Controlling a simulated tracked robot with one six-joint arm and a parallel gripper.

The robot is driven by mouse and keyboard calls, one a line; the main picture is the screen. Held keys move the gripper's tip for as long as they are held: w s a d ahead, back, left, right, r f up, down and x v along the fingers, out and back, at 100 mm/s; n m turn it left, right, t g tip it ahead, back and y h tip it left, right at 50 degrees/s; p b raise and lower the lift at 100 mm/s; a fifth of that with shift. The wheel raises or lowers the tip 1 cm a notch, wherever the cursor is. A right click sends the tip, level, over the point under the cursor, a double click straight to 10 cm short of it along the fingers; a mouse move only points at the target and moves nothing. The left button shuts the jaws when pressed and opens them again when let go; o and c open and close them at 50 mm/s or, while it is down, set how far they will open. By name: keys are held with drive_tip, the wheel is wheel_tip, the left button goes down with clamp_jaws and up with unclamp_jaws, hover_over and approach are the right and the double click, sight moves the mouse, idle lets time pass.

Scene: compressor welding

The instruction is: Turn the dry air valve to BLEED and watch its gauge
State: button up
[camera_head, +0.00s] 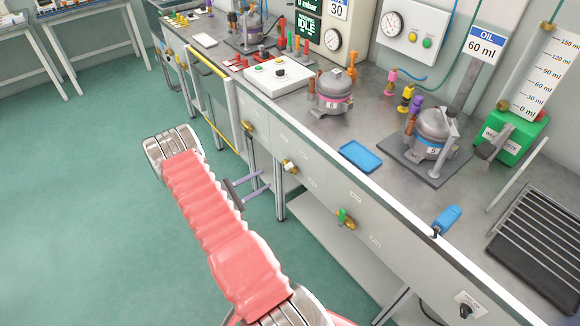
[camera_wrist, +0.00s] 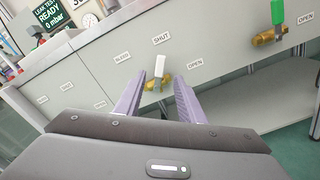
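A brass valve with a white lever (camera_wrist: 160,66) is on the bench's front panel. Its lever points up toward the SHUT label (camera_wrist: 161,38). A BLEED label (camera_wrist: 122,57) is on its left and an OPEN label (camera_wrist: 195,63) on its right. The valve also shows in the head view (camera_head: 290,166). My gripper (camera_wrist: 161,78) is open, with its purple fingers either side of the lever in the picture. In the head view my gripper (camera_head: 257,185) is in front of the panel, apart from this valve. I cannot tell which valve or gauge is for dry air.
A green-levered valve (camera_wrist: 277,14) is to the right. A round gauge (camera_head: 332,39) and another gauge (camera_head: 392,24) are above the bench. A display (camera_wrist: 48,17) reads LEAK TEST READY, 0 mbar. A blue tray (camera_head: 360,157) lies near the bench edge. Open floor is left.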

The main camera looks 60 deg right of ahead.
sight(288, 167)
drive_tip(key=shift+s+d+f, duration=0.1)
drive_tip(key=shift+f, duration=0.2)
drive_tip(key=shift+d, duration=0.1)
drive_tip(key=x, duration=1.3)
drive_tip(key=shift+s+d+r, duration=0.15)
drive_tip(key=shift+d, duration=0.15)
clamp_jaws()
idle(0.4)
